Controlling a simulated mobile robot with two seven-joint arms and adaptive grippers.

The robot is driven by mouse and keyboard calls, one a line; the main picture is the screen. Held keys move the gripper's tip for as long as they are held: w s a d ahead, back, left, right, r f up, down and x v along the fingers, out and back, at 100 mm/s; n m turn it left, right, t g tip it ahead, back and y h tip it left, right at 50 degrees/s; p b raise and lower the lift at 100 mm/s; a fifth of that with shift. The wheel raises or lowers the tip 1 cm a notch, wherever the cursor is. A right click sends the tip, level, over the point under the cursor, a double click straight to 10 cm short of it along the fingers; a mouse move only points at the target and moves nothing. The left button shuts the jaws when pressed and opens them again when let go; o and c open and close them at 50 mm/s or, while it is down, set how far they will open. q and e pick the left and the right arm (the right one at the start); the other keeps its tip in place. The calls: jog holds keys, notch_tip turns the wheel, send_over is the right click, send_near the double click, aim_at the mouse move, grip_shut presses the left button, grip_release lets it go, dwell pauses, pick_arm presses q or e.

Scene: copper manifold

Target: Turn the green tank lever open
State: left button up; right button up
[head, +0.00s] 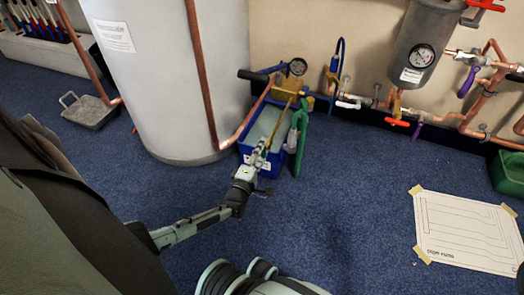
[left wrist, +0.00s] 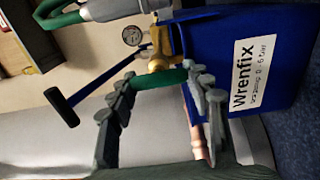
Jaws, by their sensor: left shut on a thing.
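The green lever (left wrist: 168,80) spans between the two fingertips of my left gripper (left wrist: 162,88) in the left wrist view. The gripper is shut on it, beside a brass fitting (left wrist: 157,60). The lever is too small or hidden to pick out in the head view. There, my left gripper (head: 258,158) is at the near side of the blue pump tank (head: 247,155). The tank's blue wall also shows in the left wrist view (left wrist: 215,50), with a white Wrenfix label. My right gripper is not in view.
A pressure gauge (head: 297,67) and a black-ended pump handle (head: 250,75) are above the tank. A green hose (head: 301,140) hangs at its right. The large white cylinder (head: 165,90) stands close on the left.

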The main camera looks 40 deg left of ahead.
pick_arm(q)
jog(key=o, duration=1.2)
jog(key=shift+s, duration=0.1)
jog(key=v, duration=1.2)
